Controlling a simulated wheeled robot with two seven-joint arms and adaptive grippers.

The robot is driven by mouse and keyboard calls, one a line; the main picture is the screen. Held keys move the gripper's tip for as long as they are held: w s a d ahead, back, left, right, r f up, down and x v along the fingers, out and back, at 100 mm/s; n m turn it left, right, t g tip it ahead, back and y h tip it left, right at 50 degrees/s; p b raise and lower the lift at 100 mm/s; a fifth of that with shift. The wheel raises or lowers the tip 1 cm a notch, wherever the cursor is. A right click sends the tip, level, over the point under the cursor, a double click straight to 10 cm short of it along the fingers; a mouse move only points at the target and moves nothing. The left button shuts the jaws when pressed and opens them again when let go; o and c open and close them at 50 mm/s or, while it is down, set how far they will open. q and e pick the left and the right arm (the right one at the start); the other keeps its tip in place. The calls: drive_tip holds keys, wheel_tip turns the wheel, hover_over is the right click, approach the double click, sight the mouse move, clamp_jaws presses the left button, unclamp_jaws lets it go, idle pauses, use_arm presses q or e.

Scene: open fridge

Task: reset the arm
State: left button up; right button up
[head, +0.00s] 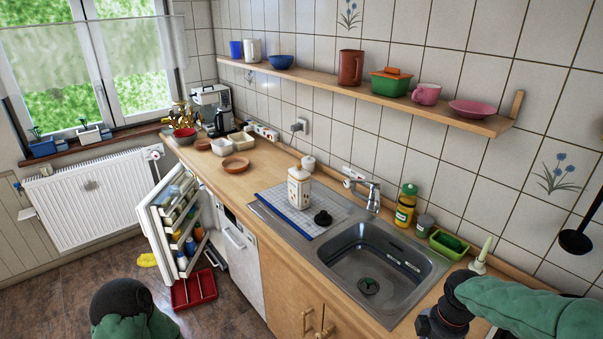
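My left arm shows at the lower left of the head view as a dark rounded joint and a green sleeve, over the floor in front of the open fridge (160,238). Its gripper is not in view. My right arm comes in from the right over the counter's near edge, in a green sleeve. The dark end of my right gripper (440,324) points down at the bottom edge, right of the sink (385,262). Its fingers do not show clearly, so I cannot tell whether it is open or holds anything.
The fridge door stands open with bottles in its racks. A red tray (194,290) lies on the floor below it. A white canister (299,188), yellow bottle (405,206) and green tray (449,243) stand around the sink. A ladle (576,241) hangs at the right.

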drive_tip(key=a+f+m+y+b, duration=0.1)
drive_tip(key=a+f+m+y, duration=0.15)
drive_tip(key=a+f, duration=0.6)
drive_tip(key=a+f+m+y+b, duration=0.1)
drive_tip(key=a+f+m, duration=0.3)
drive_tip(key=f, duration=0.8)
drive_tip(key=s+a+f+m+b, duration=0.2)
drive_tip(key=s+a+f+m, duration=0.4)
drive_tip(key=s+a+f, duration=0.3)
wheel_tip(320, 180, down, 4)
drive_tip(key=shift+s+r, duration=0.1)
drive_tip(key=shift+s, duration=0.4)
drive_tip(key=shift+m, duration=0.25)
drive_tip(key=shift+c, duration=1.1)
use_arm(q)
drive_tip(key=f, duration=0.4)
drive_tip(key=shift+w+d+f, duration=0.25)
drive_tip(key=shift+f, duration=0.05)
use_arm(e)
drive_tip(key=shift+d, duration=0.1)
